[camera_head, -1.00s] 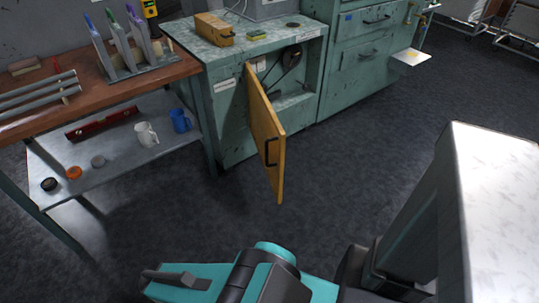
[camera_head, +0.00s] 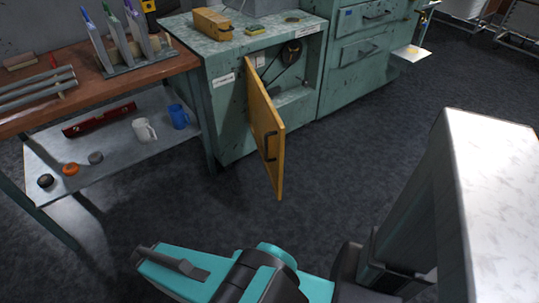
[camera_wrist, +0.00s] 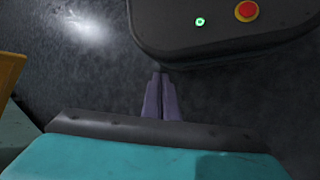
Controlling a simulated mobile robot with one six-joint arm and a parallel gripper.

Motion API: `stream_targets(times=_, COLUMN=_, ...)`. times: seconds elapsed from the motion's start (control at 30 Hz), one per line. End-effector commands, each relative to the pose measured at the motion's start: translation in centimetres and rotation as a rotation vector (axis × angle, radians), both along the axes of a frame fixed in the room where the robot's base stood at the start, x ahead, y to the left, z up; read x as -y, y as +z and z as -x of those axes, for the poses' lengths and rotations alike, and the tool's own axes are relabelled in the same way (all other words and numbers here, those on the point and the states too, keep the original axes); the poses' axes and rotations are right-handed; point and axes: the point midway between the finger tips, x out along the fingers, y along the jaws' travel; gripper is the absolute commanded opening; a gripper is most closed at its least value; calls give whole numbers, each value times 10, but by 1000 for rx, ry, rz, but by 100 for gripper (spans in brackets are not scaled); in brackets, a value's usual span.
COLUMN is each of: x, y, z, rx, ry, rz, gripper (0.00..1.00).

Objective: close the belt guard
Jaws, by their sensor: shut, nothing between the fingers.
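The belt guard (camera_head: 267,137) is a yellow hinged door with a dark bar handle (camera_head: 270,147). It stands wide open on the green cabinet (camera_head: 238,137), swung out toward me, and the belt and pulley (camera_head: 291,53) inside the opening are exposed. My gripper (camera_wrist: 160,78) shows in the wrist view with its two slim grey-purple fingers shut together and empty. In the head view my teal arm is low in the picture, in front of the guard and apart from it. A yellow panel edge (camera_wrist: 9,78), likely the guard, shows at the left of the wrist view.
A wooden bench (camera_head: 98,87) with a lower shelf (camera_head: 110,148) holding mugs and small items stands at left. A green drawer cabinet (camera_head: 360,70) adjoins the guard's cabinet at right. The dark floor (camera_head: 345,165) in front is clear.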

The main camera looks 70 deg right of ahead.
Motion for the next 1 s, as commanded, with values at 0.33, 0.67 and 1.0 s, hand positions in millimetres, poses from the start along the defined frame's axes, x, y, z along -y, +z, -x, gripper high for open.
stream_targets(times=0.33, x=148, y=47, z=-38, rx=102, ry=-363, rz=566, gripper=0)
stream_targets(times=0.67, x=275, y=135, z=-39, rx=282, ry=-709, rz=1160, gripper=0)
stream_targets(times=1.0, x=364, y=244, z=-10, rx=540, ry=-990, rz=1779, gripper=0)
